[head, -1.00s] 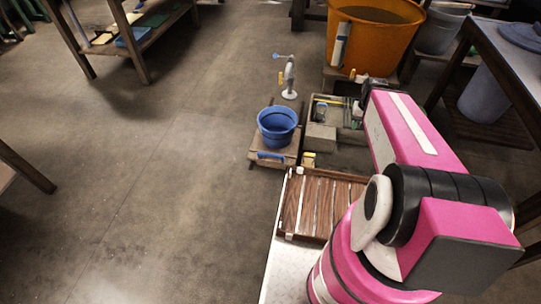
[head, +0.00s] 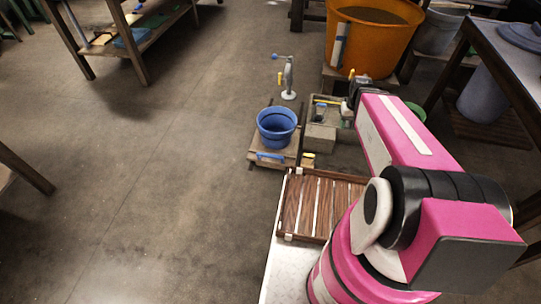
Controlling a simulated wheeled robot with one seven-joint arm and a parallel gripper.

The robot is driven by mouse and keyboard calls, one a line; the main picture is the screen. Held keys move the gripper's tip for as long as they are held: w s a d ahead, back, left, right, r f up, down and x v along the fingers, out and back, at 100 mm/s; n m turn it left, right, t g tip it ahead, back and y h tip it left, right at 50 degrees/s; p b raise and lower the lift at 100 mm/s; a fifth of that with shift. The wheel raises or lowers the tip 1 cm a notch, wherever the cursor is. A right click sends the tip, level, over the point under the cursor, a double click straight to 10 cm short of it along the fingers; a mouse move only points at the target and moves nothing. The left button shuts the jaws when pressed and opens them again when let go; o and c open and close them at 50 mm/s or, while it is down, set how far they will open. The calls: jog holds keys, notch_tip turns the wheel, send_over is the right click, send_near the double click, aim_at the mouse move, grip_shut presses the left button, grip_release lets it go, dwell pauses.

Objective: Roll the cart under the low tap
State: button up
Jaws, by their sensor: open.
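A low wooden cart (head: 264,157) with a blue handle on its front edge stands on the floor in the middle. A blue bucket (head: 277,126) sits upright on it. A grey stand tap (head: 289,78) with a blue-tipped lever rises just behind the cart. A small yellow tap (head: 351,74) shows low on the orange tub (head: 372,40); I cannot tell which tap is the low one. My gripper (head: 349,106) is open, small and dark, over the grey basin right of the cart, apart from the cart. Its fingertips are partly hard to make out.
The grey basin (head: 320,138) stands close to the cart's right side. A slatted wooden rack (head: 318,205) lies in front. A table (head: 490,55) stands at right and a shelf bench (head: 140,60) at upper left. The floor left of the cart is clear.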

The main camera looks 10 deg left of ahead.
jog(key=w+a+f+n+g, duration=0.1)
jog(key=w+a+f+n, duration=0.35)
jog(key=a+f, duration=0.35)
jog(key=w+a+f+n, duration=0.4)
jog(key=w+a+f, duration=0.15)
jog(key=a, duration=0.35)
jog(key=a+f+n+g, duration=0.1)
jog(key=a+f+n, duration=0.7)
jog(key=a+f, duration=0.75)
jog(key=shift+m, duration=0.35)
jog(key=f, duration=0.3)
jog(key=s+a+f, duration=0.1)
jog(key=f, duration=0.1)
jog(key=s+f, duration=0.1)
jog(key=f, duration=0.2)
jog(key=shift+s+a+f, duration=0.2)
jog(key=shift+f, duration=0.1)
jog(key=shift+c, duration=0.4)
grip_shut()
